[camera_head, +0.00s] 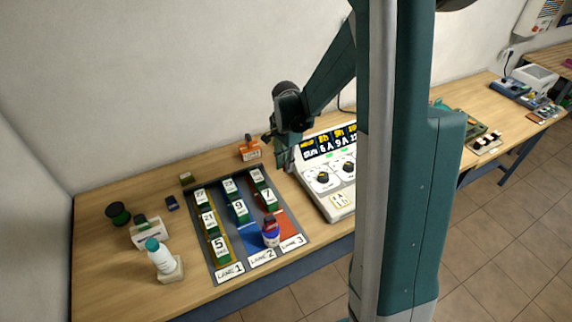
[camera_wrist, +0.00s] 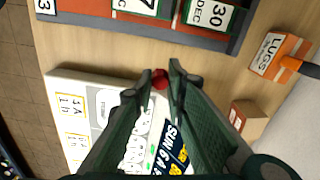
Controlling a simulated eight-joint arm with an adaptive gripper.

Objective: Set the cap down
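A small round red cap (camera_wrist: 160,79) sits between the two fingertips of my gripper (camera_wrist: 160,76) in the wrist view. The fingers are apart by about the cap's width and seem to pinch it. The cap is above the wooden bench (camera_wrist: 95,55), beside the charger's end. In the head view my gripper (camera_head: 283,158) hangs just left of the charger; the cap cannot be made out there. A blue bottle (camera_head: 270,234) with a dark reddish top stands at the front of the lane mat; whether it is capped is unclear.
The charger (camera_head: 340,202) with dials and a display is close by. The lane mat (camera_head: 216,271) holds several numbered batteries. An orange LUGS box (camera_wrist: 272,55) stands behind. A white bottle with a teal top (camera_head: 159,256) is front left. Bare bench shows at left.

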